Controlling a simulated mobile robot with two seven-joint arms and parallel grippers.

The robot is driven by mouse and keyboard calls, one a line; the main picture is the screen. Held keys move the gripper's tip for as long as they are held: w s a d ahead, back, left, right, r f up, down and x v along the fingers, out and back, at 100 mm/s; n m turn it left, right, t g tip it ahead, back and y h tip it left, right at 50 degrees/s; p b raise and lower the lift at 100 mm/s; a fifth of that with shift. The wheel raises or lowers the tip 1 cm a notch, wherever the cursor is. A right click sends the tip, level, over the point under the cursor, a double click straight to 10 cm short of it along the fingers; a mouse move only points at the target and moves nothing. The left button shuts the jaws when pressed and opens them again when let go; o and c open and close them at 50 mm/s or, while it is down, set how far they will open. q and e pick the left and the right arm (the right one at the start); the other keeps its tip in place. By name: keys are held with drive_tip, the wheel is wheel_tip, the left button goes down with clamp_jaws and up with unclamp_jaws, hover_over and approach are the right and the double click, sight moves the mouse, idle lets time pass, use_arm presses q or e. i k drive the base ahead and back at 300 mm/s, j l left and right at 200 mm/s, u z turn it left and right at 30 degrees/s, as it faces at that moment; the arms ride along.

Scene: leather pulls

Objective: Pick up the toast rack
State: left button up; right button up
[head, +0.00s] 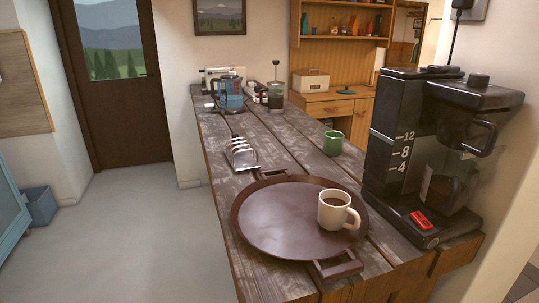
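The toast rack (242,154) is a small silver metal rack with several upright dividers. It stands near the left edge of the wooden counter (285,150), just behind the round brown tray. It looks empty. Neither of my grippers shows in the head view, so their place relative to the rack cannot be seen.
A round brown tray (275,222) with handles holds a white mug (338,210) of dark drink. A black coffee maker (430,150) stands at right, a green mug (333,143) behind. A blue kettle (230,93) and a glass press (275,96) stand far back.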

sight(240, 159)
drive_tip(key=j+z, duration=0.15)
drive_tip(key=z, duration=0.3)
drive_tip(key=i+j+z, duration=0.1)
drive_tip(key=j+z, duration=0.15)
drive_tip(key=z, duration=0.15)
drive_tip(key=j+z, duration=0.15)
drive_tip(key=z, duration=0.3)
drive_tip(key=j+z, duration=0.3)
drive_tip(key=j, duration=0.25)
drive_tip(key=k+j+z, duration=0.2)
drive_tip(key=j+z, duration=0.15)
drive_tip(key=k+j, duration=0.1)
drive_tip(key=j, duration=0.3)
drive_tip(key=k+j+z, duration=0.15)
drive_tip(key=j, duration=0.25)
drive_tip(key=k+j, duration=0.1)
drive_tip(key=j, duration=0.25)
drive_tip(key=j+z, duration=0.05)
